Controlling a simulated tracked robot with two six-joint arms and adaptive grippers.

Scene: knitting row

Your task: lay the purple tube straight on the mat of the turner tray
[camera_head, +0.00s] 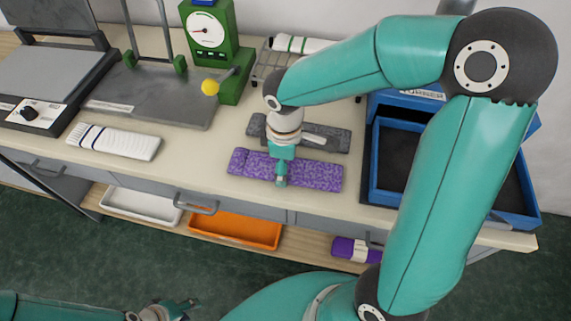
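The purple tube (318,177) lies flat on the table, a speckled knitted strip running left to right. My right gripper (281,180) points down onto its middle, and its fingertips hide a small part of the tube. Whether the fingers are closed on it cannot be told. The turner tray (373,165) is a blue tray at the right end of the table with a dark mat (396,150). My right arm covers much of the tray and mat. My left gripper (188,306) is low at the bottom left edge, away from the table, its fingers apart and empty.
A grey strip (328,138) lies just behind the purple tube. A white folded piece (115,141) lies left. A green dial scale (208,30) and a dark plate (165,95) stand behind. White and orange bins (235,230) and a purple roll (350,249) sit on the shelf below.

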